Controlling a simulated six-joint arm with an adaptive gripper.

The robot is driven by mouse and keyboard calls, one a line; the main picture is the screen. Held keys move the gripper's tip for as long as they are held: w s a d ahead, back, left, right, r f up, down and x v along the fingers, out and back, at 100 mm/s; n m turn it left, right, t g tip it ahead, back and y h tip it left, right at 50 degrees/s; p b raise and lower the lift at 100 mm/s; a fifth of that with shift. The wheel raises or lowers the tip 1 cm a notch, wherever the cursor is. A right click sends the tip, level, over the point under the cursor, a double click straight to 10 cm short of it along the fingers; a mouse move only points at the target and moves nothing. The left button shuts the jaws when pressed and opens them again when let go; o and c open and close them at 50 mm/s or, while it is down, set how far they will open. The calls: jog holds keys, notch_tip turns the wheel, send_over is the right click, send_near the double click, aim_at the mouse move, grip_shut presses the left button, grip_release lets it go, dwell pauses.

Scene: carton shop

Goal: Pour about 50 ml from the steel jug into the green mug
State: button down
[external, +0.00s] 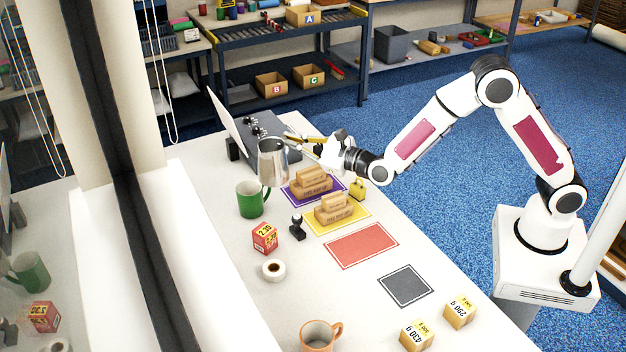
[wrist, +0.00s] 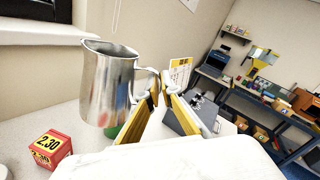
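The steel jug (external: 272,162) is held up at the back left of the table, roughly upright. My gripper (external: 297,142) is to the right of the jug with its fingers at the jug's handle. In the wrist view, the jug (wrist: 106,88) fills the left, and the yellow fingers of my gripper (wrist: 159,90) close on its handle. The green mug (external: 250,200) stands upright on the table, just below and left of the jug. In the wrist view only a bit of green mug (wrist: 112,131) shows below the jug. The contents of the jug and mug cannot be seen.
A red price box (external: 265,238), a tape roll (external: 273,270) and a black stamp (external: 297,227) stand in front of the mug. Brown cartons (external: 335,209) lie on the yellow mat. A grey device (external: 262,130) stands behind the jug. The red mat (external: 361,246) is clear.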

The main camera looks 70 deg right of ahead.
jog(key=w+d+m+h, duration=0.15)
jog(key=w+d, duration=0.25)
jog(key=d, duration=1.2)
notch_tip(320, 180, down, 11)
jog(key=shift+w+a, duration=0.15)
jog(key=shift+h, duration=0.25)
jog(key=shift+a+r+n, duration=0.1)
jog(key=shift+n, duration=0.15)
